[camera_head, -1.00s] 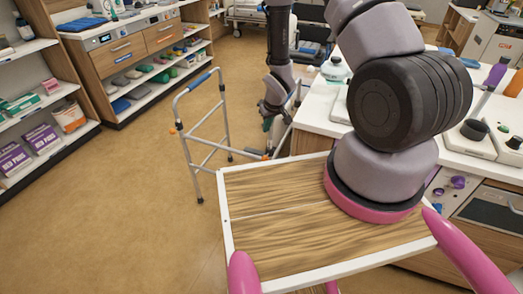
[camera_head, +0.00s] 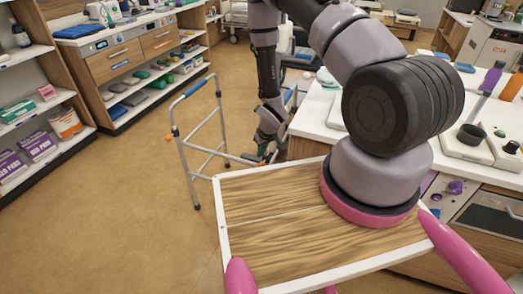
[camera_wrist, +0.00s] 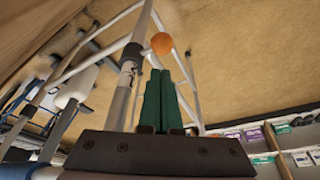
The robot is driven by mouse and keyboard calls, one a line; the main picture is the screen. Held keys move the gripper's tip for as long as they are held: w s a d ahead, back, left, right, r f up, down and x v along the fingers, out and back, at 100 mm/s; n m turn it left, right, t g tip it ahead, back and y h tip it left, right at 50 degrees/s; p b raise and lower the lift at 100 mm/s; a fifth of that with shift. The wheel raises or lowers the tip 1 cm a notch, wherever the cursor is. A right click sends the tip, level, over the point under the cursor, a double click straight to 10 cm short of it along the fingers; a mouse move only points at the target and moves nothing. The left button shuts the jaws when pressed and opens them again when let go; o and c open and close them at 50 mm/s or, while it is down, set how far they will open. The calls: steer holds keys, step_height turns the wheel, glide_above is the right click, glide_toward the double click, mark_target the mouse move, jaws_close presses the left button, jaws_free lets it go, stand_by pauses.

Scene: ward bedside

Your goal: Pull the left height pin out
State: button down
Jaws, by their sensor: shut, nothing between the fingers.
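A grey walker frame (camera_head: 217,112) with blue grips stands on the floor beyond my wooden deck. One orange knob (camera_head: 169,138) is on its left side in the head view. A second small orange spot (camera_head: 251,157) shows low near my gripper (camera_head: 266,150). In the wrist view, my gripper's green fingers (camera_wrist: 162,98) are together and empty. A round orange knob (camera_wrist: 161,43) lies just past the fingertips, beside a grey walker tube (camera_wrist: 124,88). I cannot tell whether the fingertips touch the knob. No pin shaft is visible.
A white-topped counter (camera_head: 318,110) is close on the right of my arm. Shelves with boxes and supplies (camera_head: 37,142) line the left. The brown floor (camera_head: 110,220) left of the walker is clear.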

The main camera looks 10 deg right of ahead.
mark_target(262, 164)
steer(key=x, duration=0.6)
steer(key=shift+s+a, duration=0.1)
steer(key=shift+s, duration=0.05)
